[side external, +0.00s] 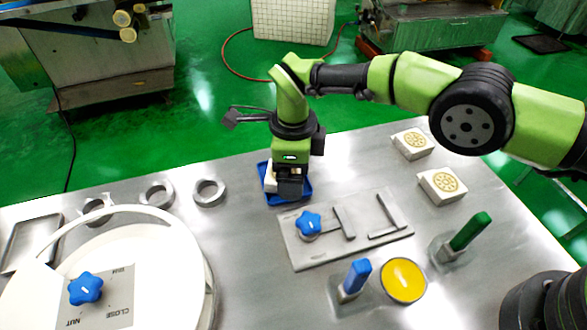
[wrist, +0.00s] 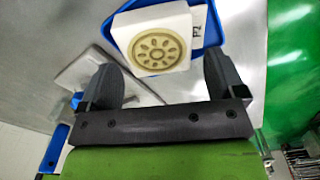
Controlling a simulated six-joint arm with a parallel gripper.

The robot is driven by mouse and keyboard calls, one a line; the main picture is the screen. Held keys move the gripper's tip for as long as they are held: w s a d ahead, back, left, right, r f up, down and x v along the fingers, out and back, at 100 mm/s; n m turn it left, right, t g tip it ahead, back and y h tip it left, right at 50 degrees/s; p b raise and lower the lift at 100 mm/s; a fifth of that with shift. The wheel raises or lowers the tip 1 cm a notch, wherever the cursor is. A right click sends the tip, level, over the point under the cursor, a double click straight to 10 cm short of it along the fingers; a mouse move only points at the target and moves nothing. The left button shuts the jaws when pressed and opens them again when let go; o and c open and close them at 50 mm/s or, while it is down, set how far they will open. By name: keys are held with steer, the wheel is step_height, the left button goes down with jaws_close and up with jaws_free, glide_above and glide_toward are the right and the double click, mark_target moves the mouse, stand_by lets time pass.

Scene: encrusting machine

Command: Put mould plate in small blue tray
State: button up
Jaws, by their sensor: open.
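The small blue tray (side external: 268,197) lies on the steel table in the side view, largely hidden under my gripper (side external: 288,188). It also shows in the wrist view (wrist: 213,30), behind and beside the mould plate. The mould plate (wrist: 152,42) is a white block with a round tan flower pattern facing the wrist camera. It lies over the tray, and a white edge of it (side external: 270,184) shows beside my gripper in the side view. In the wrist view my gripper (wrist: 163,78) is open, its fingers spread apart around the plate's near end. Exact contact with the tray floor is hidden.
Two more patterned white blocks (side external: 413,143) (side external: 442,184) stand at the right. A grey plate (side external: 340,250) with a blue star knob (side external: 308,223) lies in front of the tray. Metal rings (side external: 208,192) and a large white lid (side external: 130,260) are left. A yellow-topped cup (side external: 403,280) stands in front.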

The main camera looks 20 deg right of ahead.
step_height(320, 180, up, 11)
stand_by(0.3)
steer(key=s+d+r+n+t+y, duration=0.15)
steer(key=d+r+n, duration=0.25)
steer(key=d+r, duration=0.45)
steer(key=s+d+r+n+t+y, duration=0.1)
steer(key=s+d+r+n+t, duration=0.15)
steer(key=d+r+n, duration=0.6)
steer(key=s+d+n+t, duration=0.1)
steer(key=s+d+n, duration=0.2)
steer(key=s, duration=0.6)
steer(key=s+d+n+t, duration=0.2)
steer(key=s+d+n, duration=0.1)
steer(key=s, duration=0.6)
steer(key=shift+s+d+r, duration=0.35)
steer(key=shift+s+d, duration=0.05)
steer(key=shift+d, duration=0.1)
steer(key=shift+h, duration=0.25)
